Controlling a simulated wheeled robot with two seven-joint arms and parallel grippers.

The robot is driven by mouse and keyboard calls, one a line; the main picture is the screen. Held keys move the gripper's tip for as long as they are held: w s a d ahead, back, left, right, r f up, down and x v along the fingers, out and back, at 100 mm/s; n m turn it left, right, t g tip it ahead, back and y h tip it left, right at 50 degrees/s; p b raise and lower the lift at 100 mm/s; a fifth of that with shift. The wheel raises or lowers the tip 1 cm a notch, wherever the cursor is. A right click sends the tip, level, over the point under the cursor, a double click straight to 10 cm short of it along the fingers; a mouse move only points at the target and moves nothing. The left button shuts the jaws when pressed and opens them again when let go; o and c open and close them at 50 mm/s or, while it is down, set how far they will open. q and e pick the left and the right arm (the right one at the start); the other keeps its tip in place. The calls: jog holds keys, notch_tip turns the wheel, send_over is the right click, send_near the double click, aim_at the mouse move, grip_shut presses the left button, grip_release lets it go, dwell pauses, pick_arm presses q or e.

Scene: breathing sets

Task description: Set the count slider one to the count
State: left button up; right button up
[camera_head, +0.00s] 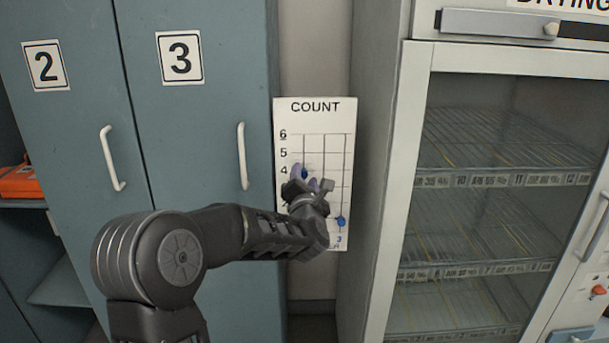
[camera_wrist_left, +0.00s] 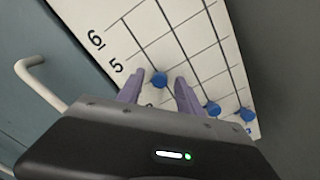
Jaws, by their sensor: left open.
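The white count board (camera_head: 312,118) hangs between the cabinets, with numbers down its left side and three vertical lines. The leftmost blue slider knob (camera_head: 304,174) sits on its line about level with the 4. My left gripper (camera_head: 307,178) is open at the board, its purple fingers on either side of this knob. In the left wrist view the leftmost knob (camera_wrist_left: 158,78) shows between the open fingertips, with gaps visible. The middle knob (camera_wrist_left: 212,108) and right knob (camera_wrist_left: 246,114) sit lower; in the head view my gripper hides the middle one. My right gripper is out of view.
Blue-grey cabinet doors with handles (camera_head: 242,156) stand left of the board. A drying cabinet (camera_head: 405,180) with a glass door and wire racks stands close on the right. The board sits in a narrow gap between them.

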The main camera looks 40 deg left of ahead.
pick_arm(q)
grip_shut()
dwell(0.5)
dwell(1.0)
